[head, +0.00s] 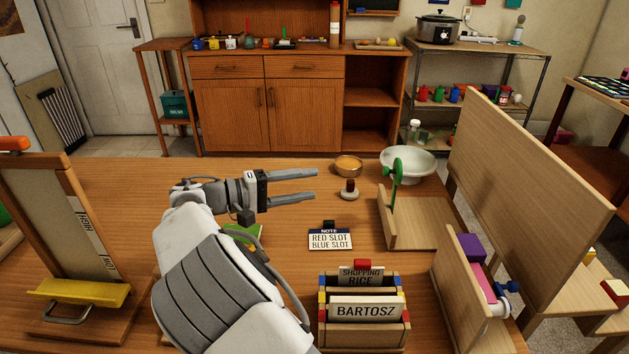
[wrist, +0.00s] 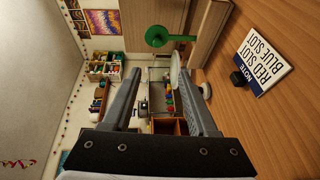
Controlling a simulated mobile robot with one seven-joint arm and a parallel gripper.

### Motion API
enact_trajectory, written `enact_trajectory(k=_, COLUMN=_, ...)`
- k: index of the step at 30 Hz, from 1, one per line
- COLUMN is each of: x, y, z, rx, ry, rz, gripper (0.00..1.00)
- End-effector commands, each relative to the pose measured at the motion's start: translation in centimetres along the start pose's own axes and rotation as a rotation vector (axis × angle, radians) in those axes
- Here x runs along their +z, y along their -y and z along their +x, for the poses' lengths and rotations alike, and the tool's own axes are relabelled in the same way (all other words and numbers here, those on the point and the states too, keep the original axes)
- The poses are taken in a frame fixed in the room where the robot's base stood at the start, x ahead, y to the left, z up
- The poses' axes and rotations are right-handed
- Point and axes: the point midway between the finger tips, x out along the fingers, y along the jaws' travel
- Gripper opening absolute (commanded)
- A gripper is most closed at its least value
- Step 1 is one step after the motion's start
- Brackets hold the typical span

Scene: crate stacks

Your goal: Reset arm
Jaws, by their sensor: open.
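My gripper (head: 316,184) is stretched out over the table to the right in the head view. Its two fingers are apart and nothing is between them. In the wrist view my gripper (wrist: 168,80) also shows open, with the room sideways behind it. A note card (head: 330,239) reading "RED SLOT BLUE SLOT" stands on the table to the right of and nearer than the gripper. The card also shows in the wrist view (wrist: 264,62). A small dark and white stamp-like object (head: 349,190) stands just beyond the fingertips.
A wooden card holder (head: 365,339) with cards stands at the front. A wooden stand with a green round piece (head: 397,172), a white bowl (head: 408,164) and a small bowl (head: 348,166) are to the right and back. A tall frame with a yellow bar (head: 79,291) stands left. Wooden panels line the right.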

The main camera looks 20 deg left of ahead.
Motion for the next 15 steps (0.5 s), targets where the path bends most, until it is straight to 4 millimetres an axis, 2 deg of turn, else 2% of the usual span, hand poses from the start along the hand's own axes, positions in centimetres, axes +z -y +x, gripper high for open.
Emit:
enact_trajectory(k=12, x=0.00, y=0.00, z=0.01, rx=-0.001, ry=0.000, rz=0.000, gripper=0.59)
enact_trajectory(k=15, x=0.17, y=-0.27, z=0.58, rx=-0.013, ry=0.010, rz=0.001, gripper=0.59)
